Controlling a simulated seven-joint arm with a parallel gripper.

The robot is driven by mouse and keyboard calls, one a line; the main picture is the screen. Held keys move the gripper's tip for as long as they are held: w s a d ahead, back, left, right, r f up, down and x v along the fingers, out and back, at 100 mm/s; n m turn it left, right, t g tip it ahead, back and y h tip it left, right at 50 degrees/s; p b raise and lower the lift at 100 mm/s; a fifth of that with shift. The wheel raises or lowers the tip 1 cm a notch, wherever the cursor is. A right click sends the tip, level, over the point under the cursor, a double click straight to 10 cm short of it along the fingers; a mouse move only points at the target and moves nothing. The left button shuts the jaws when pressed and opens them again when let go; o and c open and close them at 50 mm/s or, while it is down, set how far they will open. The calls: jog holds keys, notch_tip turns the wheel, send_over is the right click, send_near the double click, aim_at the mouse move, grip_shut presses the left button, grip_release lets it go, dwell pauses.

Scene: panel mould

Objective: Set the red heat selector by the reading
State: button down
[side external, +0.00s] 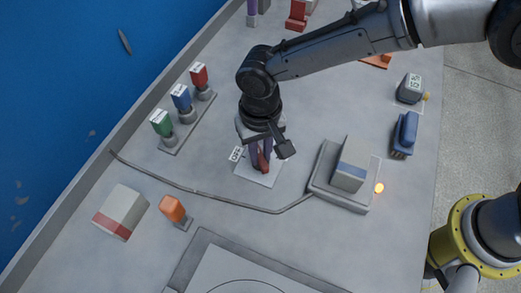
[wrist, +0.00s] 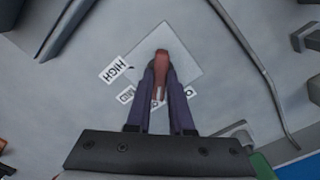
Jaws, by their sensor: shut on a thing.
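The red heat selector (wrist: 162,60) stands on a pale square plate (wrist: 188,62) in the wrist view. My gripper (wrist: 161,82) is shut on it, with a purple finger on each side. A HIGH label (wrist: 115,70) lies beside the plate. Two more labels, partly hidden by the fingers, lie nearer my gripper. The selector's upper end points away from my gripper's mount, between the fingertips. In the side view, my gripper (side external: 262,160) reaches down over the plate (side external: 246,172). A small grey block with a printed face (side external: 410,88) stands at the right; its print is too small to read.
A grey box with a blue band (side external: 350,165) sits on a base to the right, beside a lit orange lamp (side external: 379,188). A cable (side external: 200,192) runs in front of the plate. Green, blue and red labelled pieces stand on a rack (side external: 188,125) at left.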

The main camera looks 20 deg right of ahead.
aim_at(261, 156)
jog(key=c, duration=0.8)
grip_release()
jog(key=shift+r, duration=0.1)
notch_tip(261, 156, up, 14)
